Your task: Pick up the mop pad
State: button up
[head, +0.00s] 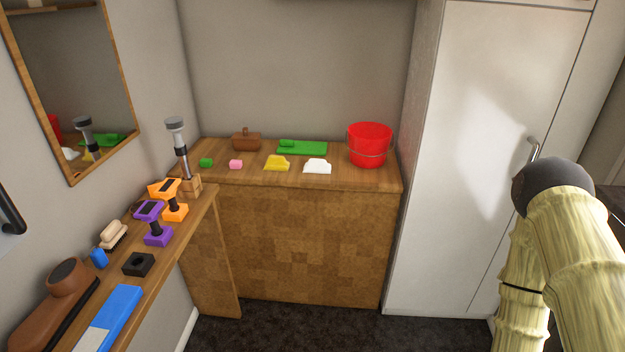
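Two flat items look like a mop pad, and I cannot tell for certain which one it is. A blue pad with a pale lower part (122,304) lies on the left wooden counter, near the bottom edge of the head view. A flat green pad (313,149) with a small green raised piece at its left end lies on the back counter. My arm shows at the right, well away from both, in front of the white cabinet. My gripper is out of view.
The left counter (181,236) also holds a brown brush (66,287), a black block (138,264) and purple and orange tools. The back counter holds a red bucket (369,146), a yellow cloth (276,164) and a white cloth (317,167). Dark floor (300,322) is open ahead.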

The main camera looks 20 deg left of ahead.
aim_at(314, 165)
jog(key=k, duration=0.4)
jog(key=z, duration=0.75)
jog(key=i, duration=1.95)
jog(key=u, duration=2.25)
jog(key=i, duration=0.5)
jog(key=z, duration=0.05)
